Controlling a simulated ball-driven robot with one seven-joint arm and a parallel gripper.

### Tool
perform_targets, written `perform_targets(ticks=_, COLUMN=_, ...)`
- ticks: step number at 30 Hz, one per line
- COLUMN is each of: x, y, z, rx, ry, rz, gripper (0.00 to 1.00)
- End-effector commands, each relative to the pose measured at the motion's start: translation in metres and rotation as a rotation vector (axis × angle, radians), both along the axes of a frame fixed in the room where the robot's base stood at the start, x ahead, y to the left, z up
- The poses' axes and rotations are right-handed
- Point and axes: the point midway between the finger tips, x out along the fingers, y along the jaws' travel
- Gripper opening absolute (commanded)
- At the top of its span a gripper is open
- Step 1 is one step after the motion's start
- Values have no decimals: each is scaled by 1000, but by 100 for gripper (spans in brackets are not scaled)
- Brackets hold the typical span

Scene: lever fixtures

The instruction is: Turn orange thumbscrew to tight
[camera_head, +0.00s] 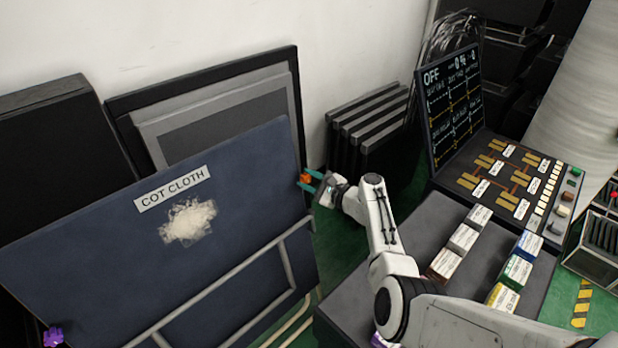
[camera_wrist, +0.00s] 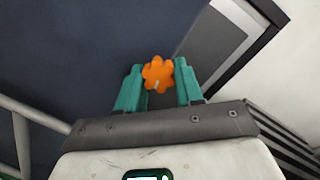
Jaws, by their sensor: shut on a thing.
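The orange thumbscrew (camera_wrist: 158,74) is a small lobed knob with a pale mark on its face. In the head view the orange thumbscrew (camera_head: 306,178) sits at the right edge of the dark blue board (camera_head: 90,225) labelled "COT CLOTH". My gripper (camera_head: 311,181) reaches it from the right. In the wrist view the teal fingers of my gripper (camera_wrist: 158,82) stand on either side of the knob and are shut on it. The shaft behind the knob is hidden.
A purple knob (camera_head: 53,337) is at the board's lower left. Grey tubes (camera_head: 225,272) run across the board's front. A dark bench with small labelled boxes (camera_head: 464,238) and a control panel (camera_head: 500,180) stand to the right. Dark panels lean on the wall behind.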

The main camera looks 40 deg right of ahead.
Motion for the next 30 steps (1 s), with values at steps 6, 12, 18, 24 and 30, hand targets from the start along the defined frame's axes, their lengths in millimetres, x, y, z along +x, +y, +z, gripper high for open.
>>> perform_targets(ticks=6, x=-2, y=-1, z=-2, rx=118, ry=8, rz=-30, gripper=6)
perform_targets(ticks=12, x=-2, y=0, z=-3, rx=178, ry=11, rz=-42, gripper=6)
perform_targets(ticks=18, x=-2, y=0, z=-4, rx=199, ry=12, rz=-47, gripper=6)
perform_targets(ticks=24, x=-2, y=0, z=-4, rx=200, ry=12, rz=-47, gripper=6)
perform_targets(ticks=30, x=-2, y=0, z=-4, rx=199, ry=13, rz=-46, gripper=41)
